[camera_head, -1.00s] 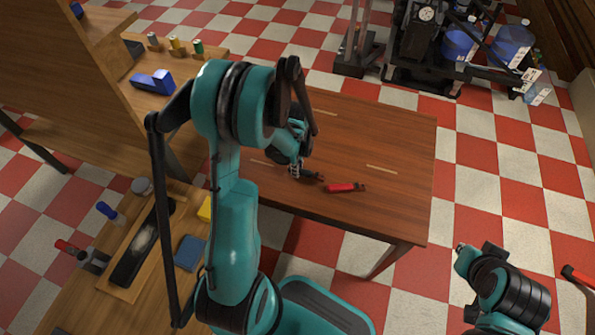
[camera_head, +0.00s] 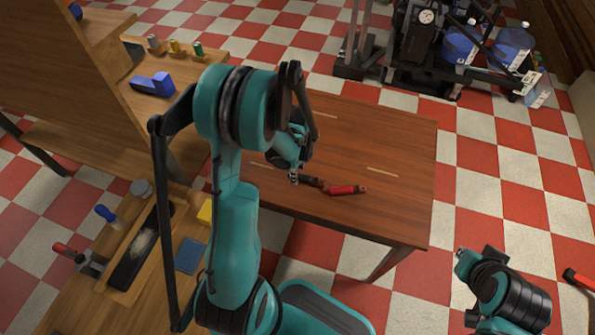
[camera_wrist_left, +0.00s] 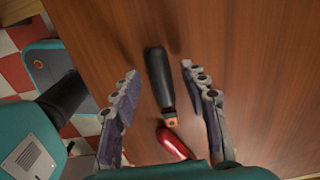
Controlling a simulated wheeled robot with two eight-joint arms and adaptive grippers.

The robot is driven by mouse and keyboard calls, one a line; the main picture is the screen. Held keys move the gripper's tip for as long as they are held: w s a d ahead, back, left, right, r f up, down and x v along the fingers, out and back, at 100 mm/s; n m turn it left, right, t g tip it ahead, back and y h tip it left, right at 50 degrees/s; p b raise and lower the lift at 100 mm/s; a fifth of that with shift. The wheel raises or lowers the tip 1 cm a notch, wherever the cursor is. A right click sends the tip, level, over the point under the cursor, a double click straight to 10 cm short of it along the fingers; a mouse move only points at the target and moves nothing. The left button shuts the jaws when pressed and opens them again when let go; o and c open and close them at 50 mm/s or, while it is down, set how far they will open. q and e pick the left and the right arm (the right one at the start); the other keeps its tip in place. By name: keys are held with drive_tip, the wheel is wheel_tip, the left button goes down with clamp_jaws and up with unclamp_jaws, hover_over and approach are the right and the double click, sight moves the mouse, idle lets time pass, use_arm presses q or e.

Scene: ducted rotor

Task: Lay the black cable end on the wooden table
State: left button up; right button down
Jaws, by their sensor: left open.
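The black cable end (camera_wrist_left: 158,78), a dark rounded stick with an orange-brown tip, appears to lie on the wooden table (camera_head: 390,140). In the head view the black cable end (camera_head: 313,182) sits close to the left end of a red piece (camera_head: 347,189). My left gripper (camera_head: 293,179) is just left of it, low over the table. In the left wrist view my left gripper (camera_wrist_left: 156,82) is open, with its fingers on either side of the black end and a gap on both sides.
The red piece (camera_wrist_left: 174,145) is partly hidden by my gripper body in the wrist view. A workbench with a blue block (camera_head: 153,84) and a blue sponge-like pad (camera_head: 190,256) stands left. The table's right part is clear.

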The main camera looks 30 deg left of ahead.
use_arm(q)
wheel_tip(320, 180, up, 11)
drive_tip(key=p, duration=0.4)
drive_tip(key=s+d+r+n+t, duration=0.7)
drive_tip(key=s+d+r+n, duration=0.3)
drive_tip(key=d+r+n, duration=0.3)
drive_tip(key=shift+s+r+n, duration=0.3)
drive_tip(key=shift+r+n, duration=0.5)
drive_tip(key=shift+n, duration=0.3)
